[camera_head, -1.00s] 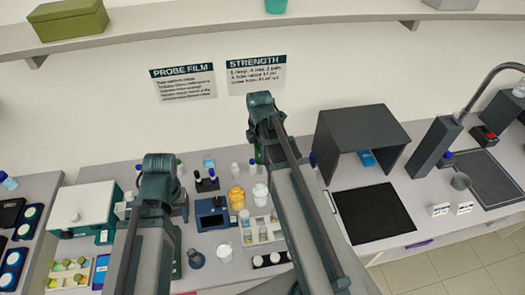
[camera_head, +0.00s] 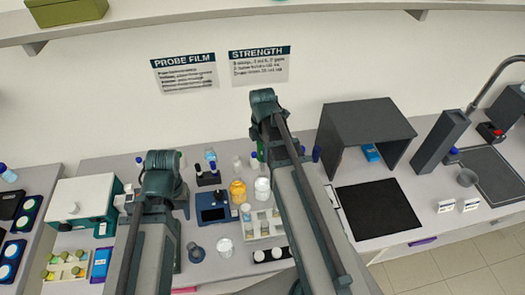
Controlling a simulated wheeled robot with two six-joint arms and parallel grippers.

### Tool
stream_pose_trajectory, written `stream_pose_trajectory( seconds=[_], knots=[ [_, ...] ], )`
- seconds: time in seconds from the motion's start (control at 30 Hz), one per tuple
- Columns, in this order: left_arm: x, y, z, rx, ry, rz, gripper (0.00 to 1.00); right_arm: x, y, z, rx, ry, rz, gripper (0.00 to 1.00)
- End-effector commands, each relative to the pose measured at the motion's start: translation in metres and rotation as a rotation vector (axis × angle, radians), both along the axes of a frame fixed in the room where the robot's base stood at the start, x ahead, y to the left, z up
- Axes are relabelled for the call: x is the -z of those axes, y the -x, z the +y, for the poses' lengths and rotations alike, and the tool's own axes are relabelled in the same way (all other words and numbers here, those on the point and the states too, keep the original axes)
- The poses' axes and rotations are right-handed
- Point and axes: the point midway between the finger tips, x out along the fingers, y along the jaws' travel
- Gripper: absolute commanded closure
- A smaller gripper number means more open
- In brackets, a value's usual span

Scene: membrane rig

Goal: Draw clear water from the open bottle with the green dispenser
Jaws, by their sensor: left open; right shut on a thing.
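A small green part (camera_head: 260,150) shows just left of my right forearm, at the back of the middle bench. The arm hides most of it, so I cannot tell whether it is the dispenser or something else. The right gripper itself is behind my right arm and does not show. The open bottle of clear water cannot be made out. My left gripper (camera_head: 183,206) is mostly hidden under its wrist, pointing down beside the blue-screened device; it is open.
The blue-screened device (camera_head: 213,208), a yellow jar (camera_head: 238,192), a white jar (camera_head: 262,189) and a vial rack (camera_head: 264,224) stand between my arms. A grey hood (camera_head: 365,128) and black mat (camera_head: 378,209) are at right.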

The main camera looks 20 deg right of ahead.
Motion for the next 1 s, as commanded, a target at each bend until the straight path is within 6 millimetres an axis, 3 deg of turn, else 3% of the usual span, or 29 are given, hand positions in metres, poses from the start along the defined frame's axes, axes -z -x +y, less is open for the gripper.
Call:
stream_pose_trajectory(
  seconds=[0.37,1.0],
  knots=[
    [0.018,0.0,0.0,0.006,0.0,-0.001,0.5,0.018,0.0,0.0,0.0,0.0,0.0,0.94],
    [0.073,-0.001,0.0,0.002,0.0,-0.003,0.5,0.073,0.0,0.0,0.0,0.0,0.0,0.94]
  ],
)
